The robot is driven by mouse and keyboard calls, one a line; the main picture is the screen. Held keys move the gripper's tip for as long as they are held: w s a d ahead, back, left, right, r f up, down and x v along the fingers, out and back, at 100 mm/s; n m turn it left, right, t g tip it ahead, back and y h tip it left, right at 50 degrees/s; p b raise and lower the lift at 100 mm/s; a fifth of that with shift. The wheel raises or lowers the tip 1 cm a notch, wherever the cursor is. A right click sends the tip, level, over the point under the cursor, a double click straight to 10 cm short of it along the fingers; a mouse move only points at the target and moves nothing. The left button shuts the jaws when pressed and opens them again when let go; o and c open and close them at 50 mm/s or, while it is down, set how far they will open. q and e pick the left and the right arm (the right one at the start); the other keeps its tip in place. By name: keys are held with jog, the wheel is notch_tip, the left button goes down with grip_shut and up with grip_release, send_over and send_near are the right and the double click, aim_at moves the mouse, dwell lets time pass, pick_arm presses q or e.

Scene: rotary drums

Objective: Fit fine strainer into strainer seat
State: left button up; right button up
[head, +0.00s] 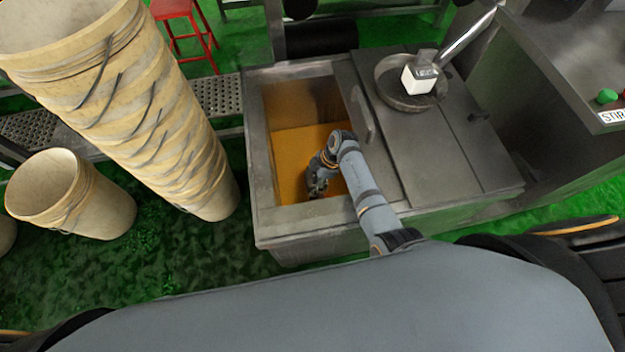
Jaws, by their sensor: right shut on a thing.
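My right gripper (317,188) reaches down into the open left part of a steel tank (256,190). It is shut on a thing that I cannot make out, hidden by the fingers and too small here. Below and around it is a bright orange surface (289,150); I cannot tell whether it is liquid or a screen. A round, shallow metal pan (392,92) sits on the tank's covered right part, with a small white block (418,82) over it. I cannot surely identify the fine strainer or the strainer seat. My left gripper is not in view.
A bar handle (363,115) stands beside the opening. A slanting metal pipe (468,36) comes near the pan. A tall stack of beige buckets (150,110) and a single bucket (70,195) stand left. A steel control panel (570,60) with buttons is at right.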

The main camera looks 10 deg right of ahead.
jog(key=shift+f+b, duration=1.6)
jog(key=shift+f, duration=0.65)
jog(key=o, duration=1.3)
jog(key=shift+r, duration=0.1)
jog(key=v, duration=0.7)
jog(key=shift+d+r, duration=0.1)
jog(key=shift+r, duration=0.05)
